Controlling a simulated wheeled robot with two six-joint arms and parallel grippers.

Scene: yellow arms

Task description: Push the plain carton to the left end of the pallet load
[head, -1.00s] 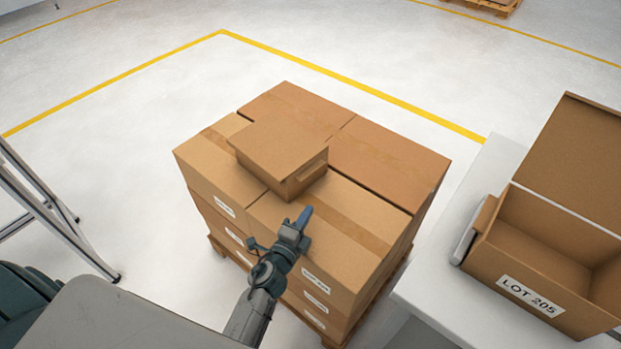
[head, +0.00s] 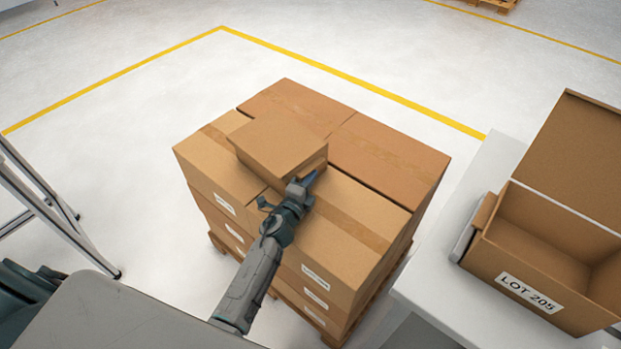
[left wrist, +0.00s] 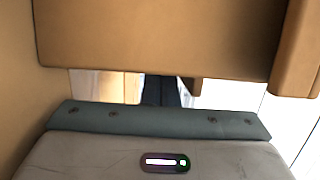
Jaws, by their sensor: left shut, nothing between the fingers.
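The plain carton (head: 280,145), a small closed brown box, sits on top of the pallet load (head: 385,160), left of its middle. The load is stacked brown cartons, several with white labels. My left gripper (head: 308,180) is shut and empty, low over the load's top, at the carton's near right side; I cannot tell whether it touches. In the left wrist view the dark fingers (left wrist: 160,92) show small in the middle, and a brown cardboard surface (left wrist: 160,38) fills the upper part. My right gripper is not in view.
A white table (head: 425,285) stands right of the load, with an open carton marked LOT 205 (head: 525,292) on it. Metal legs (head: 50,215) stand at the left. The floor (head: 130,170) behind and left of the load is clear, with yellow lines.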

